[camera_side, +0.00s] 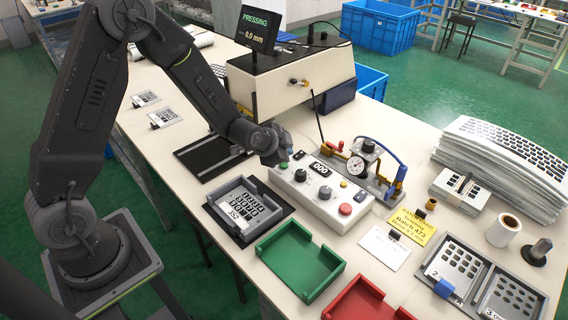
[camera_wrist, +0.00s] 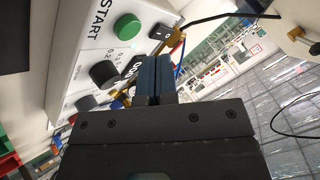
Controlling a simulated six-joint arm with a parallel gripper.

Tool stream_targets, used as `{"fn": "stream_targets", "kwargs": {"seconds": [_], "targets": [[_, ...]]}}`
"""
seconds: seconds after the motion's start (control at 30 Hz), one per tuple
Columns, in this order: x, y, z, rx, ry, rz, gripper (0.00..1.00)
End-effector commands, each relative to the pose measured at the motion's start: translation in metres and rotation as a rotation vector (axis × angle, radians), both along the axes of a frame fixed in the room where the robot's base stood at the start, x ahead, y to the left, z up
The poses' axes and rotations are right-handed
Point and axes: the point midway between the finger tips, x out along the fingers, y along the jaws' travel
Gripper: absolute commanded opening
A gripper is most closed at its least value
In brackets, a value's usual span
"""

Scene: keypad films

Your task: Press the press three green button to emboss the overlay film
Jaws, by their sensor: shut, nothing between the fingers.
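The green button (camera_side: 284,166) sits at the left end of the white control box (camera_side: 318,205). In the wrist view the green button (camera_wrist: 127,26) is beside the word START, in full view. My gripper (camera_side: 284,147) is over that end of the box, close to the button. In the wrist view its blue fingers (camera_wrist: 160,72) are shut and empty, below and right of the button; contact is not visible. A printed keypad film (camera_side: 245,208) lies in a grey tray (camera_side: 226,230).
The box also carries dark knobs, a small display and a red button (camera_side: 345,209). A gauge fixture (camera_side: 361,160) with a blue handle stands behind it. Green (camera_side: 300,290) and red trays stand in front. Film stacks (camera_side: 505,160) lie at the right.

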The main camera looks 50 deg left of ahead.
Motion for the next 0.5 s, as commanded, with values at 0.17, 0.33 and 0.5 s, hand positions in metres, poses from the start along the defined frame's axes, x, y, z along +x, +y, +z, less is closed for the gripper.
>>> {"fn": "stream_targets", "kwargs": {"seconds": [0.17,0.33,0.5], "targets": [[0.0,0.0,0.018,0.0,-0.003,0.0,0.0],[0.0,0.0,0.034,0.0,-0.003,0.0,0.0],[0.0,0.0,0.043,0.0,0.0,0.0,0.0]]}}
